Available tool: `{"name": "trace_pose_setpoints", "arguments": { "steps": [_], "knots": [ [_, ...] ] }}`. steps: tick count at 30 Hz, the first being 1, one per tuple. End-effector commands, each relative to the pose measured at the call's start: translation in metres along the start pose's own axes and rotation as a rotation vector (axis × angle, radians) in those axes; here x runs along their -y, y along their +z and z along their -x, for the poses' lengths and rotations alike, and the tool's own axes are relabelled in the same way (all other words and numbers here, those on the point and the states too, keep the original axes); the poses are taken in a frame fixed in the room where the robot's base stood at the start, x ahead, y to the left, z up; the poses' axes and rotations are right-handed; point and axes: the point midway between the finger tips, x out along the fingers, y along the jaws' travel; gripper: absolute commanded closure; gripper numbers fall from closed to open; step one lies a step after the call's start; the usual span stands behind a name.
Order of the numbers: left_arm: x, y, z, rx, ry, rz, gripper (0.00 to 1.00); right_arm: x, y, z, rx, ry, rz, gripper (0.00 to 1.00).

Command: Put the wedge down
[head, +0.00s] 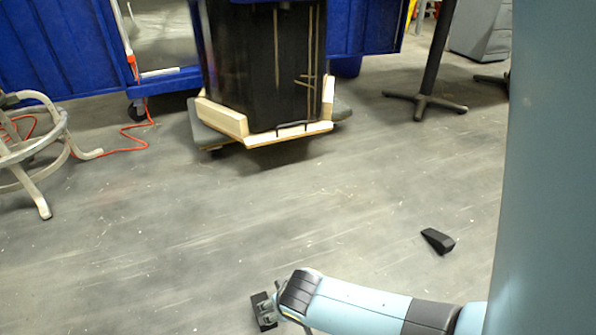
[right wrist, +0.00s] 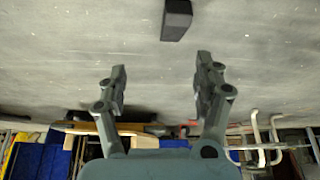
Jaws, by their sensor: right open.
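One black wedge (head: 438,240) lies on the grey floor at the right in the head view. A second black block, which looks like another wedge (head: 260,312), is at the bottom centre beside my right gripper (head: 271,310), partly hidden by it. In the right wrist view a dark wedge (right wrist: 177,19) is at the top edge, cut off by the frame, beyond the fingertips of my right gripper (right wrist: 161,72). The fingers are wide apart with nothing between them. My left gripper is not in view.
A tall black tank (head: 265,70) stands on a wood-edged base (head: 290,134) at the back. A metal stool (head: 30,140) is at left, with a red cord (head: 120,150) nearby. Blue bins (head: 60,45) line the back. The middle floor is clear.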

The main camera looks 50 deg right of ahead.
Motion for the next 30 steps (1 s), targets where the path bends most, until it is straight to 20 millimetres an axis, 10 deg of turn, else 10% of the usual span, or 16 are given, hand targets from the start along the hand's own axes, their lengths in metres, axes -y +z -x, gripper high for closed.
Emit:
{"name": "trace_pose_setpoints", "arguments": {
  "steps": [12, 30],
  "knots": [
    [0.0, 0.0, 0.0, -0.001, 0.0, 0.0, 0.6, -0.024, -0.011, 0.21, -0.144, -0.188, 0.388, 0.32],
    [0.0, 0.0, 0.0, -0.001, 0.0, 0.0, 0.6, -0.021, -0.016, 0.232, -0.163, -0.211, 0.429, 0.32]
  ]
}}
